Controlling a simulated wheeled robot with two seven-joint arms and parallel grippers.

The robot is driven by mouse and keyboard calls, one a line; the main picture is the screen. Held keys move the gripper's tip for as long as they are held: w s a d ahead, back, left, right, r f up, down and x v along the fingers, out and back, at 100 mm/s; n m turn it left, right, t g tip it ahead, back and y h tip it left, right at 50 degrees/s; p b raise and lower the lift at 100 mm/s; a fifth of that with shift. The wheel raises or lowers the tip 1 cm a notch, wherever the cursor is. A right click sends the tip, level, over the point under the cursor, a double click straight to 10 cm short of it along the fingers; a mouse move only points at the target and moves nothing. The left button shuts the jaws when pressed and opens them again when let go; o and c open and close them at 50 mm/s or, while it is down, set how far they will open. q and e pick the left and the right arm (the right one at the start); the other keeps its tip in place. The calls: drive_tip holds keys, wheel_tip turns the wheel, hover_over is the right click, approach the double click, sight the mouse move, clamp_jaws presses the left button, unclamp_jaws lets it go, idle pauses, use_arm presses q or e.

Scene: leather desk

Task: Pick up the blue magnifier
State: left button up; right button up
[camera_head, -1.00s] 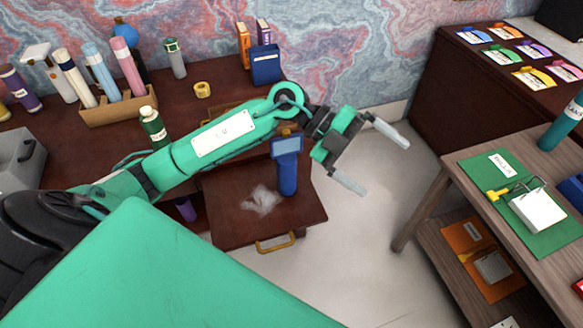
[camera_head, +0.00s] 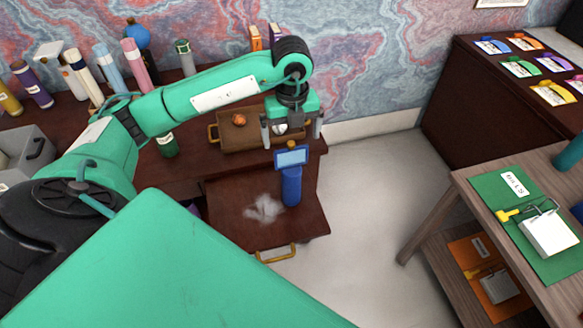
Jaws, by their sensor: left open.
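The blue magnifier (camera_head: 291,188) has a thick blue handle and a rectangular head with a pale lens. It stands upright near the right side of the low brown drawer-like surface (camera_head: 235,235). My left gripper (camera_head: 291,138) is open and points down, one finger on each side in the picture. It is just above the magnifier's head in the picture and holds nothing. I cannot tell how far apart they are in depth. My right gripper is not in view.
A wooden tray (camera_head: 216,143) with a small orange object (camera_head: 239,119) lies on the dark desk behind. A green bottle (camera_head: 168,144) stands left of it. White fluff (camera_head: 264,208) lies left of the magnifier. A side table (camera_head: 470,190) stands right; floor between is clear.

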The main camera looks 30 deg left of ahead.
sight(291, 166)
use_arm(q)
wheel_tip(291, 166, down, 3)
wheel_tip(291, 166, down, 5)
drive_tip(key=p, duration=0.2)
drive_tip(key=shift+a+r+p, duration=0.1)
drive_tip(key=shift+r+p, duration=0.05)
drive_tip(key=shift+p, duration=0.2)
drive_tip(key=shift+f, duration=0.3)
drive_tip(key=c, duration=1.5)
drive_tip(key=shift+r, duration=0.1)
